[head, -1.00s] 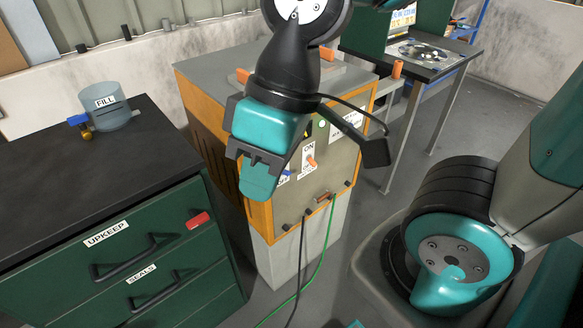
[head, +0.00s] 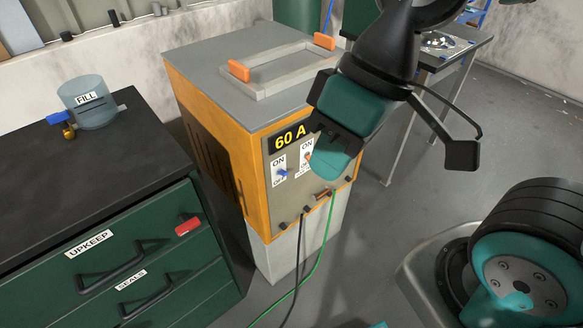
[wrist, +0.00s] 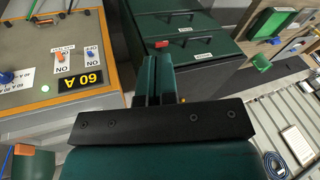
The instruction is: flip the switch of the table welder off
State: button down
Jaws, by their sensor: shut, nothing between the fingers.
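The welder (head: 212,152) is an orange and grey box with a lit 60 A display (head: 290,137), which appears upside down in the wrist view (wrist: 80,79). Below the display is a blue switch (head: 282,172) between ON and OFF labels. To its right is an orange switch (head: 308,157), partly hidden by my gripper in the head view but clear in the wrist view (wrist: 61,57). The small print on their labels is unreadable. My gripper (head: 333,172) is shut and empty, in front of the panel's right part. Its fingers show in the wrist view (wrist: 158,68), beside the panel.
A green drawer cabinet (head: 130,235) with a black top stands at left, bearing a FILL canister (head: 90,105). A black cable (head: 303,245) and a green cable (head: 328,240) hang from the panel. A table (head: 450,65) stands behind at right. Grey floor is open at right.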

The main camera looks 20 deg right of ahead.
aim_at(284, 174)
jog(key=w+d+f+m+t+h+p, duration=0.1)
jog(key=w+d+f+m+t, duration=0.1)
jog(key=w+f+m, duration=0.5)
jog(key=w+d+f+m+t+h+p, duration=0.1)
jog(key=w+d+f+m, duration=0.3)
jog(key=w+f+m, duration=0.4)
jog(key=w+m+t+p, duration=0.1)
jog(key=w+m, duration=0.3)
jog(key=m, duration=0.2)
jog(key=shift+w+f+h, duration=0.15)
jog(key=shift+w+h, duration=0.05)
jog(key=shift+h, duration=0.2)
jog(key=p+x, duration=0.1)
jog(key=x, duration=1.3)
jog(key=shift+w+p, duration=0.15)
jog(key=shift+p, duration=0.2)
jog(key=shift+a+t+b, duration=0.15)
jog(key=shift+t+b, duration=0.15)
jog(key=shift+b, duration=0.05)
